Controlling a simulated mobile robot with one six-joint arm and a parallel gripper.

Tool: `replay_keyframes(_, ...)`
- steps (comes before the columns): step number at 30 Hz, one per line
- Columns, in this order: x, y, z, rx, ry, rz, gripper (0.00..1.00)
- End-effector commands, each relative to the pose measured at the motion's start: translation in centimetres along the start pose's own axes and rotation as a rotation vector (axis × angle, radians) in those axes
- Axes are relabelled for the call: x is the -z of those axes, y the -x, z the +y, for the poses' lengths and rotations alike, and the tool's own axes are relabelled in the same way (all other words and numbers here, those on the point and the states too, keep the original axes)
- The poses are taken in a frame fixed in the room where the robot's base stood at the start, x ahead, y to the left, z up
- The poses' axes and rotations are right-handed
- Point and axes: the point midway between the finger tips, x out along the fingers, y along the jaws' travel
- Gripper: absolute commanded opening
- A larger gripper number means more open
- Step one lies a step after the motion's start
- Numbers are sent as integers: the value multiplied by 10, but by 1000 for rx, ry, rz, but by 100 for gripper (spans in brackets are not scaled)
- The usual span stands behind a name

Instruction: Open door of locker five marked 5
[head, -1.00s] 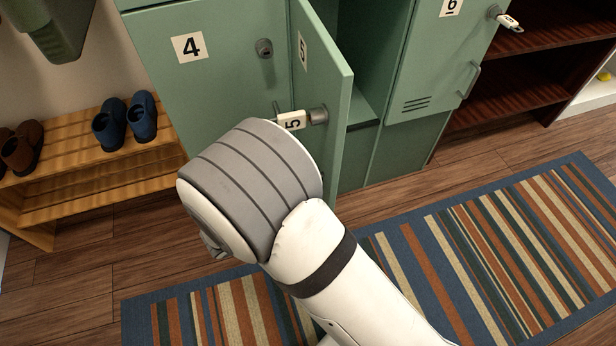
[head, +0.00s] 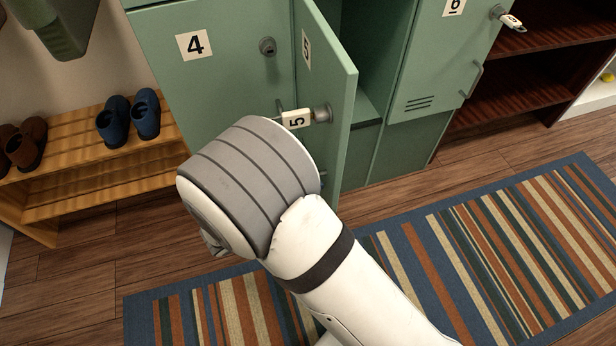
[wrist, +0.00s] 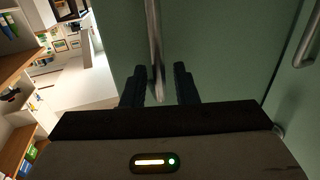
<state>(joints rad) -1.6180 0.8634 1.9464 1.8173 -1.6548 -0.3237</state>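The green door of locker five (head: 335,85), marked 5, stands swung open, and the locker's dark inside (head: 380,60) shows to its right. A key with a white tag marked 5 (head: 297,118) sits in its lock. In the wrist view, the door's metal bar handle (wrist: 154,45) runs down between the two dark fingers of my gripper (wrist: 159,85). The fingers are apart, with a small gap on each side of the bar. In the head view my arm's wrist hides the gripper and the handle.
Locker four (head: 225,50) is closed, left of the open door. Locker six's door (head: 440,60) is closed, with a key in it. A wooden shoe rack (head: 70,160) stands at the left. A striped rug (head: 420,260) covers the floor in front.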

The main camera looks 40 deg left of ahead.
Motion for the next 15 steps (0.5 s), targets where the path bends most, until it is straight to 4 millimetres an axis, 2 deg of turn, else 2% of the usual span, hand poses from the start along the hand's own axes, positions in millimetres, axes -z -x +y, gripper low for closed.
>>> replay_keyframes(9,1,52,0,2,1,0,26)
replay_keyframes(15,1,67,0,-1,0,1,26)
